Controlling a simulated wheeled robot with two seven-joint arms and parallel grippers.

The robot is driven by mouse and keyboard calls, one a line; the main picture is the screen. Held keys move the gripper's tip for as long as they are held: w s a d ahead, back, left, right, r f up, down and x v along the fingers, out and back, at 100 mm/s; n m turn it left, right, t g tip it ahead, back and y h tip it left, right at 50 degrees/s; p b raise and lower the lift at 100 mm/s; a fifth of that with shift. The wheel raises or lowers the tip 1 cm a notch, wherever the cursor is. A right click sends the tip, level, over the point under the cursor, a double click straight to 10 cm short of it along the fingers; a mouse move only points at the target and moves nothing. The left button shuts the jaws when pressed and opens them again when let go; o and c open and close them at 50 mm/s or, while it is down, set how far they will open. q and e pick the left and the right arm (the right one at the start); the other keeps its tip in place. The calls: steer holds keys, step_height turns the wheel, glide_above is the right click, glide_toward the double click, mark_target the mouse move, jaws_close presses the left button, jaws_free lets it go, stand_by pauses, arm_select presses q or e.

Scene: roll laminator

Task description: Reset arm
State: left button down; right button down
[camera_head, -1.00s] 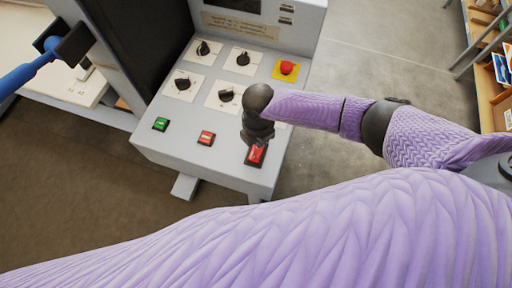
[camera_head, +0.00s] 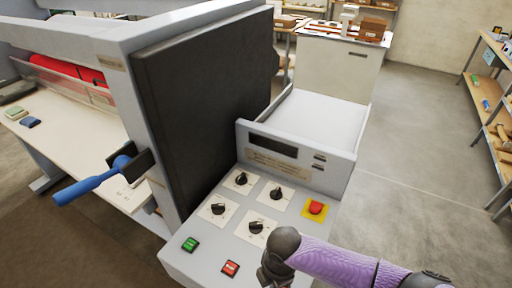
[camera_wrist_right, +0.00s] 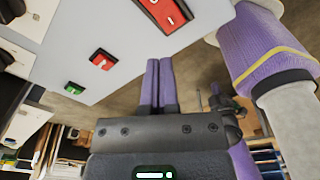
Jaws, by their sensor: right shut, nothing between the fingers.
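My right gripper (camera_head: 272,277) is at the bottom of the head view, at the end of my purple arm, over the lower right part of the grey control panel (camera_head: 212,262). Its fingertips do not show clearly there. In the right wrist view its two fingers (camera_wrist_right: 159,66) lie together, shut with nothing between them. They are beside the panel's edge, below a red rocker switch (camera_wrist_right: 160,10); I cannot tell whether they touch the panel. My left gripper is not in view.
The panel carries several black knobs, a red emergency button (camera_head: 316,208), a green button (camera_head: 190,244) and a red button (camera_head: 230,268). A blue-handled crank (camera_head: 92,187) sticks out at left. Shelves (camera_head: 490,95) stand at far right, with open floor (camera_head: 420,150) between.

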steer(key=s+a+r+m+t+y, duration=0.1)
steer(key=s+a+r+m+y, duration=0.2)
steer(key=s+a+r+m, duration=0.3)
steer(key=s+d+r+m+t+h, duration=0.2)
steer(key=s+d+m+h, duration=0.3)
steer(key=d+m, duration=0.95)
steer(key=s+f+y+b, duration=0.1)
steer(key=s+f+b, duration=0.2)
steer(key=f+b, duration=2.05)
steer(key=s+d+f+b, duration=0.1)
steer(key=s+f, duration=0.3)
steer(key=f, duration=0.6)
steer(key=s+f+g+b, duration=0.1)
steer(key=s+f, duration=0.4)
steer(key=f, duration=0.6)
steer(key=s+d+f+g+b, duration=0.1)
steer(key=s+f, duration=0.4)
steer(key=f, duration=0.6)
steer(key=shift+s+d+f+b, duration=0.15)
steer(key=shift+d+b, duration=0.2)
steer(key=shift+b, duration=0.2)
